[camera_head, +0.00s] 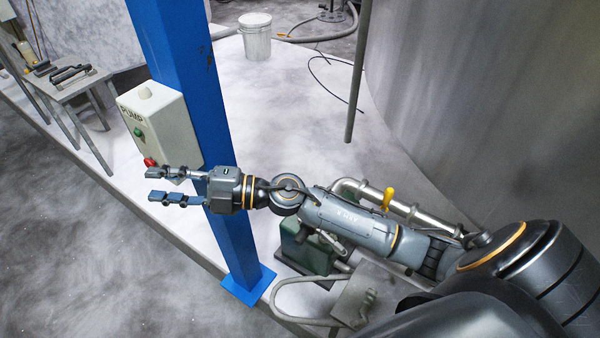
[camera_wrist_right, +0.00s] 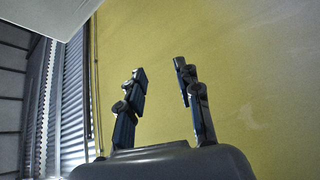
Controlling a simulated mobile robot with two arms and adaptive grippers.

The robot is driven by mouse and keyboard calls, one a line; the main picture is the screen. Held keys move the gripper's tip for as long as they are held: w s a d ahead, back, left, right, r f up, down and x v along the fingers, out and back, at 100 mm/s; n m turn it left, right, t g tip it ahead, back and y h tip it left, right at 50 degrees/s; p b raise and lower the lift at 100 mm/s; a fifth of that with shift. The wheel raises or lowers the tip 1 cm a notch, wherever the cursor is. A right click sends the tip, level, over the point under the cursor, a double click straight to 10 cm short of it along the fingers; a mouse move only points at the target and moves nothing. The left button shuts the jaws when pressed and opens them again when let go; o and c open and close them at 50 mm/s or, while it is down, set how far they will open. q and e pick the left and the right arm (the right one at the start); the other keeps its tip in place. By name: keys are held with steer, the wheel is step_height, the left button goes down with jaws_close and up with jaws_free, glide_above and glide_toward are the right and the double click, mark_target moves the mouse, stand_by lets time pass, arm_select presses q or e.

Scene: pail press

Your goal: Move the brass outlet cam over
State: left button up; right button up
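My right gripper (camera_head: 153,184) is open and empty, reaching left past the blue post, just below the pump box. In the right wrist view its two fingers (camera_wrist_right: 160,72) stand apart with nothing between them. I cannot make out a brass outlet cam for certain. A metal pipe (camera_head: 412,210) runs behind my right forearm and carries a yellow handle (camera_head: 389,197) standing upright. A green pump body (camera_head: 305,250) sits below the forearm and is partly hidden by it. My left gripper is not in view.
The white box marked PUMP (camera_head: 162,125), with a green and a red button, is on the blue post (camera_head: 180,50). A white pail (camera_head: 255,38) stands at the back. A small table (camera_head: 70,88) with tools stands far left. A large tank (camera_head: 480,90) fills the right.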

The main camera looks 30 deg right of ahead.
steer(key=d+f+n+g+h, duration=0.6)
steer(key=d+f+g+h, duration=0.15)
steer(key=f, duration=0.65)
steer(key=d+g+h, duration=0.1)
steer(key=d+h, duration=0.2)
steer(key=d, duration=0.4)
steer(key=d+f+m+g+h, duration=0.1)
steer(key=d+h, duration=0.2)
steer(key=d, duration=0.4)
steer(key=d+m+g+h, duration=0.1)
steer(key=d+h, duration=0.2)
steer(key=d, duration=0.5)
steer(key=shift+w+f, duration=0.2)
steer(key=shift+f, duration=0.05)
step_height(320, 180, down, 8)
steer(key=b, duration=0.5)
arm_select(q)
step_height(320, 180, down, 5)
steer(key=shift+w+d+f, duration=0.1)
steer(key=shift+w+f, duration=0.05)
arm_select(e)
steer(key=shift+w+a+r, duration=0.1)
steer(key=c, duration=0.7)
